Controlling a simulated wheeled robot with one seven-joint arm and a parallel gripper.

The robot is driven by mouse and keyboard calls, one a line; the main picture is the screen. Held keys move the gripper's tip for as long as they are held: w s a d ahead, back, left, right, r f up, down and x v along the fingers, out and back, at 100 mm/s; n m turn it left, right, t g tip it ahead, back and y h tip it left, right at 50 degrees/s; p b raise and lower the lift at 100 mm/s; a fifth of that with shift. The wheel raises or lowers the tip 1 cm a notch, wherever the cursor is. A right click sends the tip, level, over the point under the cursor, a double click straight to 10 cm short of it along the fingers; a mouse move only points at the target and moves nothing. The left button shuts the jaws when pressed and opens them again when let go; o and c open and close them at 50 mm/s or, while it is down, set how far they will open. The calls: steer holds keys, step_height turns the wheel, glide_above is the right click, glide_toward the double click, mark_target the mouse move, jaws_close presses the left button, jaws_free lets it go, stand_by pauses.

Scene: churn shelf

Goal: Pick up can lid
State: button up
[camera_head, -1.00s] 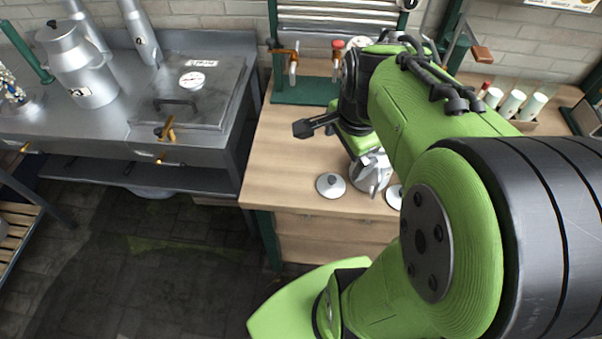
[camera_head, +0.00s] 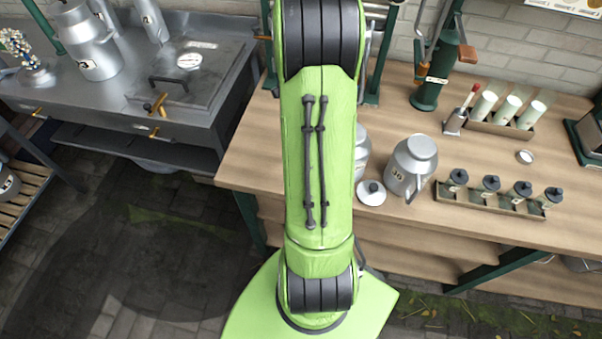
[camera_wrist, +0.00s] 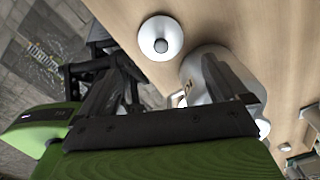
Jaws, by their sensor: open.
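A round pale metal lid with a dark knob (camera_wrist: 160,38) lies flat on the wooden counter in the wrist view. A similar lid (camera_head: 371,193) lies in front of the metal cans in the head view; I cannot tell if it is the same one. A lidless-looking silver can (camera_head: 412,168) stands just right of it, and a second can (camera_head: 362,150) is partly hidden by my arm. My arm hides the gripper in the head view.
A rack with several dark-capped jars (camera_head: 495,198) stands on the counter's right front. A steel bench (camera_head: 120,115) stands at left across a gap. Bare wood (camera_head: 255,155) shows left of my arm.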

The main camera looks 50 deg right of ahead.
step_height(320, 180, down, 11)
steer(key=shift+s+r+b, duration=0.1)
steer(key=shift+r+b, duration=0.1)
steer(key=shift+b, duration=0.7)
steer(key=shift+c, duration=0.3)
